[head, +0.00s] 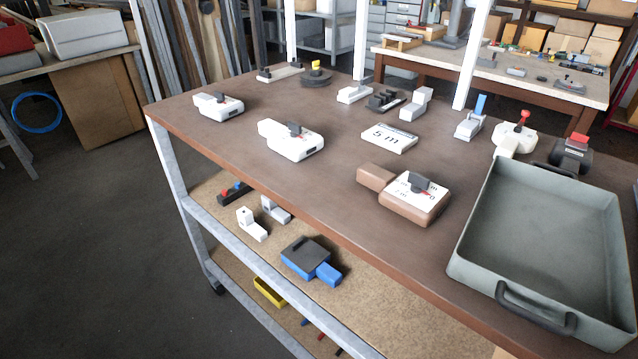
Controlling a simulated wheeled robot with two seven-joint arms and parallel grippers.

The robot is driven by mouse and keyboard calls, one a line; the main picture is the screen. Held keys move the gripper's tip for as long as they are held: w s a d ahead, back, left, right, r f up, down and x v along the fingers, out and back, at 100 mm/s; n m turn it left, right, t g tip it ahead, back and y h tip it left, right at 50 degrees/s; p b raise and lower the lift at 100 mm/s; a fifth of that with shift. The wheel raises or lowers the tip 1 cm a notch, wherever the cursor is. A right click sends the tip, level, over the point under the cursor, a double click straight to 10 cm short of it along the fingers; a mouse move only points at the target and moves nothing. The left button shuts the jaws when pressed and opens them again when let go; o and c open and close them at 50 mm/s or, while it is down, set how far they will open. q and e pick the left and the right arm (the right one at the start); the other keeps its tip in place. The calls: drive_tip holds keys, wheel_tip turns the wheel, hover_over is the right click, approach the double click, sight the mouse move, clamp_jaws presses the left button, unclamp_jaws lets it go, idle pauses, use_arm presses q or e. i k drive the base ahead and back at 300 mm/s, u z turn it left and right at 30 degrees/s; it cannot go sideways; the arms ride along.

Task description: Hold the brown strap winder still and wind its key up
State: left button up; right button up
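The brown strap winder (406,209) lies on the brown table top, right of the middle and left of the grey tray. It has a brown block (375,177) at its left end and a white label with dark print on its top face. Its dark key (420,183) sits on the label, next to a small red mark. Nothing touches the winder. Neither of my grippers shows in the head view.
A grey tray (471,223) with dark handles stands at the right front. White winders with dark keys (291,140) (218,106) lie to the left. A "5 m" card (389,138) and several small fittings lie behind. Bare table top lies in front of the brown winder.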

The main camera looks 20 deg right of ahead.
sight(420, 183)
drive_tip(key=u, duration=0.8)
drive_tip(key=i, duration=0.9)
drive_tip(key=z, duration=2.8)
